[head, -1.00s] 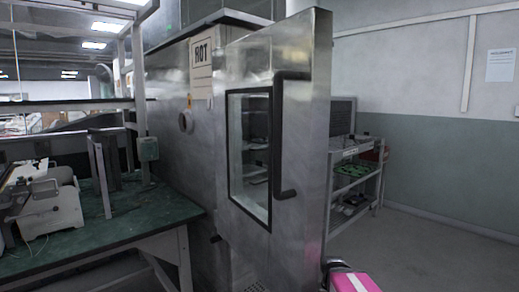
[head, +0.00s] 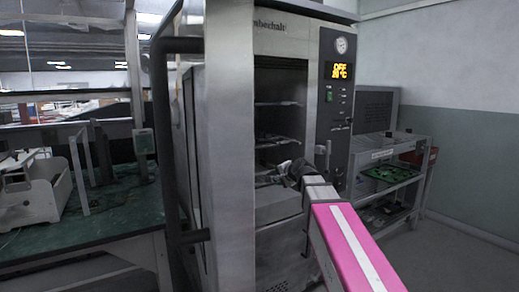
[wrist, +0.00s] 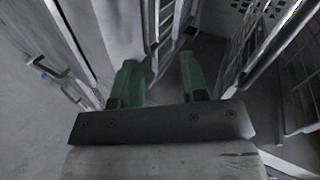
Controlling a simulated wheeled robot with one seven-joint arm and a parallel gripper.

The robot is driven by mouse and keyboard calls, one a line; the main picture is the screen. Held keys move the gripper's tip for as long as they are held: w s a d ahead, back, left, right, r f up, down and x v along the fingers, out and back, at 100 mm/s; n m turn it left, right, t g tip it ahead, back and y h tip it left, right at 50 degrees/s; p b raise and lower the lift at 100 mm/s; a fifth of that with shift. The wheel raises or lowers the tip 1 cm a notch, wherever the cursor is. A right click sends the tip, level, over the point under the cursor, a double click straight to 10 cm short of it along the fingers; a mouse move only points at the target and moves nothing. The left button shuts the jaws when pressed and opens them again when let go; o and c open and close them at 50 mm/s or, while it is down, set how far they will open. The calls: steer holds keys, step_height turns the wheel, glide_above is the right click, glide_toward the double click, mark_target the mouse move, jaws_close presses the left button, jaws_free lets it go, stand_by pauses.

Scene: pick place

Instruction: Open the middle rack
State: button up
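The steel oven cabinet (head: 280,42) stands open in the head view, its door (head: 230,140) swung to the left. Inside, an upper rack (head: 278,104) and a middle rack (head: 276,142) show as thin shelves in the dark chamber. My gripper (head: 284,172) is at the lower part of the opening, below the middle rack, and its fingers are hard to make out there. In the wrist view my gripper (wrist: 158,82) has two green fingers well apart with nothing between them. Wire rack frames (wrist: 250,45) show beyond and to the right of the fingers.
The door's dark handle (head: 165,150) is at the left. A control panel (head: 335,95) with a lit display flanks the opening on the right. A shelf cart (head: 390,180) stands right of the oven, and a green-topped bench (head: 90,225) is at the left.

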mark_target(262, 147)
step_height(262, 147, up, 12)
steer(key=w+a+m+t+y, duration=0.2)
steer(key=a+m+t, duration=0.1)
steer(key=x, duration=1)
steer(key=shift+w+a+f, duration=0.1)
steer(key=shift+a, duration=0.05)
jaws_close()
